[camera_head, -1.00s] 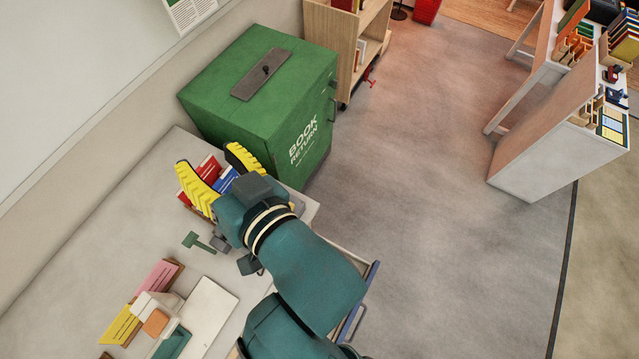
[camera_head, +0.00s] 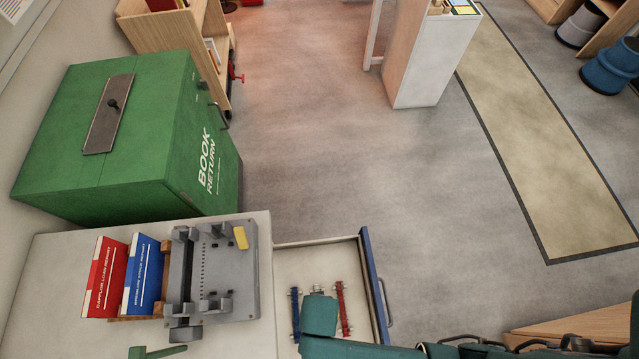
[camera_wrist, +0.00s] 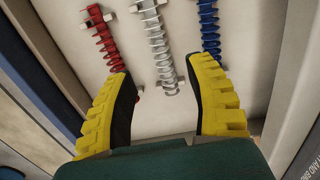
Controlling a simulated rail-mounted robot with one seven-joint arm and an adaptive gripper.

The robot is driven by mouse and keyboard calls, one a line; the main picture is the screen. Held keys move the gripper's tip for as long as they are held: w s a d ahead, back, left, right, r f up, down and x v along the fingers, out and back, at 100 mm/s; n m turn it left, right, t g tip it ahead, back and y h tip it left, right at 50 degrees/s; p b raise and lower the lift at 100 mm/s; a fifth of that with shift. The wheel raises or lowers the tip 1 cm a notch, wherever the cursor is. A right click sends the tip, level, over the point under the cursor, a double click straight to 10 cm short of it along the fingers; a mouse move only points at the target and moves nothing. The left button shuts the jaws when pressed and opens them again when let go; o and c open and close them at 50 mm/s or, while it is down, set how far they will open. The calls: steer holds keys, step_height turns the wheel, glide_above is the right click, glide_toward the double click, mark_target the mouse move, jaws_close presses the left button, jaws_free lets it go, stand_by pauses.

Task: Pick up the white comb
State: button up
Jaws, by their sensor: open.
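The white comb (camera_wrist: 160,45) is a coiled strip lying in the open drawer (camera_head: 270,262), between a red comb (camera_wrist: 105,35) and a blue comb (camera_wrist: 209,28) in the wrist view. My gripper (camera_wrist: 158,66) is open, with its yellow fingers on either side of the white comb's lower end, which lies nearer the right finger. Nothing is held. In the head view my arm covers most of the white comb and my fingers are hidden; the blue comb (camera_head: 295,315) and red comb (camera_head: 342,308) show either side of my arm.
The drawer's blue front (camera_head: 374,285) and walls enclose the combs. A grey device (camera_head: 222,270) stands on the desk left of the drawer, beside a blue booklet (camera_head: 142,275) and a red booklet (camera_head: 105,277). A green book return box (camera_head: 130,150) stands behind.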

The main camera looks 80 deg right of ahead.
steer(key=f+b, duration=0.2)
steer(key=f, duration=0.6)
steer(key=shift+d+f, duration=0.1)
steer(key=shift+d, duration=0.1)
steer(key=c, duration=0.9)
